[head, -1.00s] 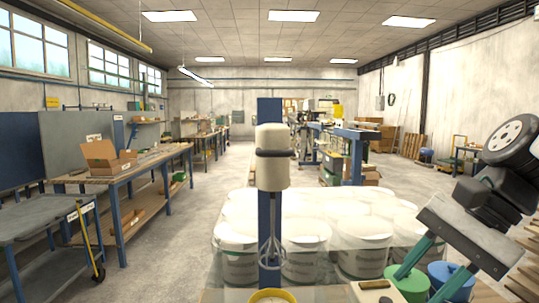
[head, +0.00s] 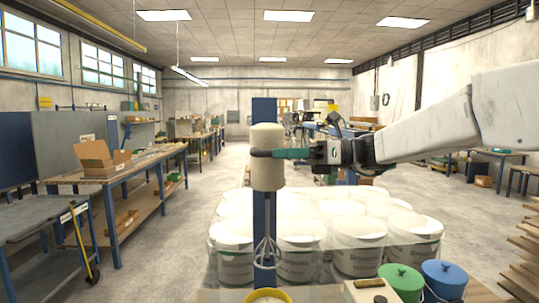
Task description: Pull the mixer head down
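The mixer head (head: 267,175) is a cream cylinder with a dark bar across its front, mounted on a blue upright post (head: 264,110). A wire whisk (head: 267,250) hangs below it. Under the whisk is a yellow-rimmed bucket (head: 268,296), cut off by the lower edge. The whisk hangs above the bucket's rim. My gripper (head: 275,153) comes from the right, with its green fingers level at the dark bar on the head. The fingers overlap the bar in the picture. They are seen edge-on, so I cannot tell whether they are closed around it.
Several white buckets (head: 357,253) stand behind the mixer under a clear sheet. A green tub (head: 401,277) and a blue tub (head: 444,275) sit at the lower right, beside a small box (head: 370,292). A workbench (head: 125,172) is at the left.

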